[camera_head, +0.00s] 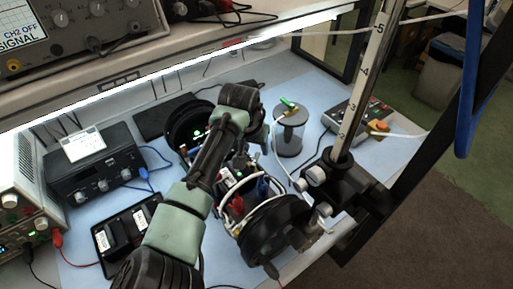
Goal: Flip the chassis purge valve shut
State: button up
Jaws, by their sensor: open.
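The chassis (262,183) lies on the blue bench mat, with a black round end plate (275,232) at the front and another (187,125) at the back. Wires and small parts fill the space between them. A small red part (237,204) shows near the front plate; I cannot tell if it is the purge valve. My gripper (258,140) is open, above the back half of the chassis and left of the canister. Its fingertips are partly hidden by my wrist.
A black post clamp with a scaled upright rod (362,85) stands at the right of the chassis. A control box with an orange knob (357,122) is behind it. Black instrument boxes (92,165) and cables crowd the left. Some mat is bare around the canister.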

aim_at(257, 154)
jog(key=shift+x, duration=1.65)
grip_shut()
